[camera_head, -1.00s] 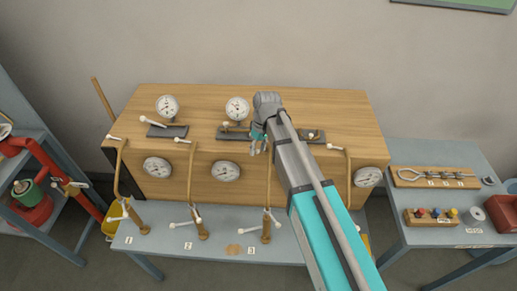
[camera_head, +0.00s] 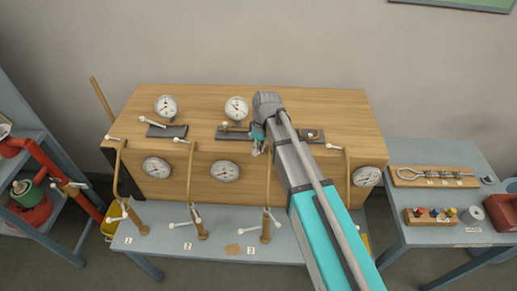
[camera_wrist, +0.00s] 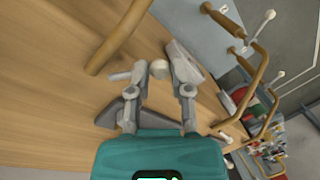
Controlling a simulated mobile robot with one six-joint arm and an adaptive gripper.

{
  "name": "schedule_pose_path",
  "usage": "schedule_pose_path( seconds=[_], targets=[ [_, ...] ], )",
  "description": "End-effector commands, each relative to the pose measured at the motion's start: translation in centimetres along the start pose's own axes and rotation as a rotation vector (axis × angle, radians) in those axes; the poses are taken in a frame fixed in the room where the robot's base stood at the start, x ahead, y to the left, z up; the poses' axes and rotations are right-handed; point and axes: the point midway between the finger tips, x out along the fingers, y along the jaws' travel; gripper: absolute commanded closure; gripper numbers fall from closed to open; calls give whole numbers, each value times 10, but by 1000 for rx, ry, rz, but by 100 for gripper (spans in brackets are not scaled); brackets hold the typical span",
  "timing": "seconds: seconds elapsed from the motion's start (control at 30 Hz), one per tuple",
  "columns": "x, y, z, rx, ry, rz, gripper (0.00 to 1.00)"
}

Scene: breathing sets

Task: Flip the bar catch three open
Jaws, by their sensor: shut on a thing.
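My gripper (camera_head: 257,149) is at the front top edge of the wooden box (camera_head: 300,108), above the third tan pipe (camera_head: 268,190). In the wrist view, the two grey fingers (camera_wrist: 160,80) are closed in around a small pale knob (camera_wrist: 159,68), which I take to be the handle end of bar catch three. The catch's body and pivot are mostly hidden by my gripper and arm. Similar white-ended levers stand at the tops of the first pipe (camera_head: 115,138), the second pipe (camera_head: 182,141) and the fourth pipe (camera_head: 333,147).
Dial gauges (camera_head: 166,105) and dark plates (camera_head: 167,131) sit on the box top. Lower levers with white knobs (camera_head: 180,224) stand out over the numbered bench (camera_head: 215,248). A side table (camera_head: 440,155) with small racks is at right.

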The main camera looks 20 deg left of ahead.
Motion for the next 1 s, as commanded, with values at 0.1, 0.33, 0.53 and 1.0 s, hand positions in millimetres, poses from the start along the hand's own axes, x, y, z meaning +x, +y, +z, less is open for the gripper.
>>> schedule_pose_path(
  seconds=[0.1, 0.33, 0.53, 1.0],
  targets=[
    [0, 1, 1, 1, -3, 2, 64],
    [0, 0, 1, 1, -2, 1, 38],
    [0, 0, 0, 1, -1, 1, 38],
    [-10, -2, 0, 1, -1, 1, 38]
  ],
)
